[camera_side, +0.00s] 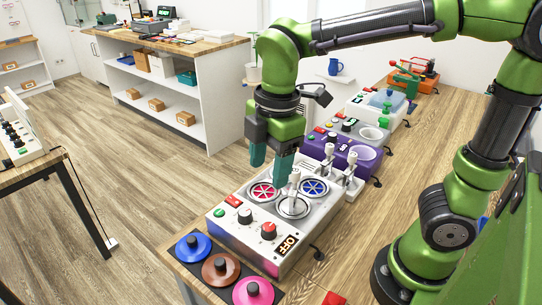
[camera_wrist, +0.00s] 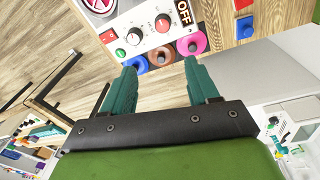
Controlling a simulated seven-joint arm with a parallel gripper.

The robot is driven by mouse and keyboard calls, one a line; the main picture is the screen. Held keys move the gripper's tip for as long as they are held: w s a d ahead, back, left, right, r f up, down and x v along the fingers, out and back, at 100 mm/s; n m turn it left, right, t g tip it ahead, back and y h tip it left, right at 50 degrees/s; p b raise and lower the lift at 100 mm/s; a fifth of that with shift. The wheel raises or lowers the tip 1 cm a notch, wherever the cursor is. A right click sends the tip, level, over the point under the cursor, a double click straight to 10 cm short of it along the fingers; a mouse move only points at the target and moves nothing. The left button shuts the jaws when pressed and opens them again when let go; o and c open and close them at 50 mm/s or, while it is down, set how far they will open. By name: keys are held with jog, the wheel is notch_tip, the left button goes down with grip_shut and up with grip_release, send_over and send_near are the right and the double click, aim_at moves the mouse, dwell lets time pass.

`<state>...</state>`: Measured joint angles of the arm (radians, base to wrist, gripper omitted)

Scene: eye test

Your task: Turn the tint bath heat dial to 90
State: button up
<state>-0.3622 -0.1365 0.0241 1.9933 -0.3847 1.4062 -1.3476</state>
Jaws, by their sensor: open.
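Two dials sit on the front panel of the nearest white machine (camera_side: 242,248): a red dial (camera_side: 269,230) beside a tilted black display (camera_side: 287,244) reading OFF, and a black dial (camera_side: 244,216) to its left. The red dial (camera_wrist: 162,23), black dial (camera_wrist: 134,37) and display (camera_wrist: 183,12) also show in the wrist view. No label naming the tint bath is readable, and the dials' scales are too small to read. My gripper (camera_side: 271,166) is open and empty, pointing down over the machine's back part in the side view, apart from both dials. Its fingers (camera_wrist: 158,70) are spread in the wrist view.
The machine's top has an upright lever (camera_side: 294,181), a red wheel (camera_side: 263,192) and a blue wheel (camera_side: 314,188). Blue (camera_side: 194,247), brown (camera_side: 221,268) and pink (camera_side: 253,291) knobbed discs lie in front. A purple machine (camera_side: 335,172) with levers beside it stands behind.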

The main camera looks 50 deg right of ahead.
aim_at(269, 227)
notch_tip(269, 227, down, 16)
jog(key=n, duration=0.5)
jog(key=shift+w+d+r+g+h, duration=0.1)
jog(key=shift+w+d+g+h, duration=0.05)
jog(key=shift+g+h, duration=0.15)
jog(key=c, duration=1)
jog(key=shift+c, duration=0.2)
